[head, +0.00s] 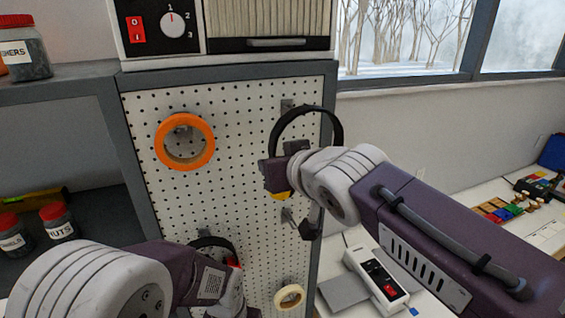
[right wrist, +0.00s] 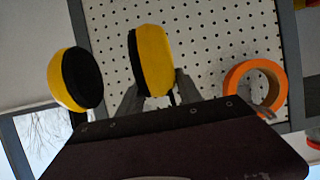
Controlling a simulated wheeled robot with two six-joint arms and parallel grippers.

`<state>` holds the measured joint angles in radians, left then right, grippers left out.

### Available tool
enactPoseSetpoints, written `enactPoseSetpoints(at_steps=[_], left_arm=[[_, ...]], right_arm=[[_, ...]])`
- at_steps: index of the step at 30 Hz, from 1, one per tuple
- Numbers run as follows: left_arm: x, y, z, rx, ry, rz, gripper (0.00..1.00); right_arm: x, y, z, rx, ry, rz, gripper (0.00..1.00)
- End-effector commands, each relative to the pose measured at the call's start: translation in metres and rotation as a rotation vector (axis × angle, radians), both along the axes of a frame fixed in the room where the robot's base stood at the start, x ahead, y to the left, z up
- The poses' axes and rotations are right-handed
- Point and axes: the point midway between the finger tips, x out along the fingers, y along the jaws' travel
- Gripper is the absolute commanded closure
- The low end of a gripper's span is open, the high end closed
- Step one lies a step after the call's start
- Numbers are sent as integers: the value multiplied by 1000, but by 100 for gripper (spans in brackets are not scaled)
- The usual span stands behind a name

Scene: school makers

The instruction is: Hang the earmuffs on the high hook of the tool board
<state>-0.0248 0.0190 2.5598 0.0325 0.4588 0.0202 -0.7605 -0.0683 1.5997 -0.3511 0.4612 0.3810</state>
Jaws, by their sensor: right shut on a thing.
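The earmuffs show in the head view as a black headband (head: 337,116) arching up above my right gripper (head: 277,175), in front of the pegboard. In the right wrist view they have two yellow cups with black pads. My right gripper (right wrist: 152,90) is shut on one yellow cup (right wrist: 157,60); the other cup (right wrist: 62,80) hangs free to the left. A high hook (head: 287,104) sits on the tool board (head: 240,130) close to the headband's upper left; I cannot tell whether they touch. My left gripper (head: 228,292) is low at the board, its fingers not clearly visible.
An orange tape roll (head: 185,142) hangs at the board's upper left. A lower hook (head: 289,215) sits below my right gripper. A pale tape roll (head: 289,298) and a black curved item (head: 213,241) hang low.

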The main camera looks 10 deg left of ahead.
Motion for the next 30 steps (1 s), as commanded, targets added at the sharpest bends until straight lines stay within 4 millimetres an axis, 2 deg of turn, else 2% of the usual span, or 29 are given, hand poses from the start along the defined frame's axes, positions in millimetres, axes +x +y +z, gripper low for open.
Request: enactPoseSetpoints(at_steps=[20,21,30], left_arm=[[0,0,33,0,0,0,19],[0,0,27,0,0,0,19],[0,0,20,0,0,0,19]], right_arm=[[42,28,-1,-1,0,0,100],[43,29,-7,-1,-1,0,100],[51,34,-15,0,-1,0,100]])
